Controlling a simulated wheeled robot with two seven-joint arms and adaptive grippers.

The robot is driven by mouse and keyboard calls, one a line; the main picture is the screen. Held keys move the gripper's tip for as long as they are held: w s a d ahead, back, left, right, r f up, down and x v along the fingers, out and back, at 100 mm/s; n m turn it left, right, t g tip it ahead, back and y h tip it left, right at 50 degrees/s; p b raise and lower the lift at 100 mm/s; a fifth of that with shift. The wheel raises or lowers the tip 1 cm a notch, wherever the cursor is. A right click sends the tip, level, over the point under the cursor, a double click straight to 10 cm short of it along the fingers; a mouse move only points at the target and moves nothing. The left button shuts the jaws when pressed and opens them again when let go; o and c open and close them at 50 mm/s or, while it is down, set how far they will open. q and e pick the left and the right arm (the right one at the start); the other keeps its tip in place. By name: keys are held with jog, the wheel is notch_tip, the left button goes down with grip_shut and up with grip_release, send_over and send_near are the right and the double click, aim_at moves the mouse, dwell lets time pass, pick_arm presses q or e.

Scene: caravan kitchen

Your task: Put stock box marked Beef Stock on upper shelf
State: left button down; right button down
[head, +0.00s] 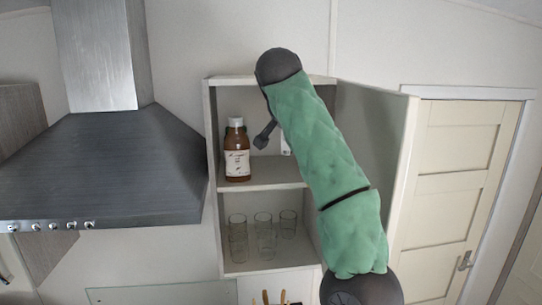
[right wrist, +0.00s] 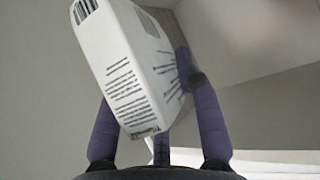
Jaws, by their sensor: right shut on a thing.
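My right gripper (right wrist: 147,85) is shut on a white box (right wrist: 120,60) with barcode and dark printed text. The box is tilted in the fingers; I cannot read its name. In the head view, the right gripper (head: 265,134) is in front of or inside the upper compartment, mostly hidden by my green-sleeved arm. A small white piece, probably the box (head: 286,144), shows beside the arm there. The upper shelf (head: 262,173) holds a brown bottle (head: 237,152) with a white cap and label at its left. My left gripper is not in view.
Several clear glasses (head: 263,226) stand on the lower shelf. The cabinet's open door (head: 375,140) is at right. A range hood (head: 105,165) is at left. The bare stretch of the upper shelf right of the bottle is partly hidden by my arm.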

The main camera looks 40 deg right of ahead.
jog(key=shift+w+r, duration=0.15)
jog(key=shift+r, duration=0.05)
jog(key=w+d+f, duration=0.2)
jog(key=w, duration=0.1)
jog(key=w+d+f+p, duration=0.1)
jog(key=w+d+f, duration=0.1)
jog(key=w+f, duration=0.1)
jog(key=w+d+f, duration=0.1)
jog(key=w+f, duration=0.2)
jog(key=w, duration=0.1)
jog(key=shift+w+d+f, duration=0.15)
jog(key=shift+w+d, duration=0.25)
jog(key=f, duration=0.1)
jog(key=w+f, duration=0.1)
jog(key=shift+w+d+f, duration=0.1)
jog(key=shift+d+f, duration=0.2)
jog(key=shift+f, duration=0.85)
jog(key=shift+f, duration=0.15)
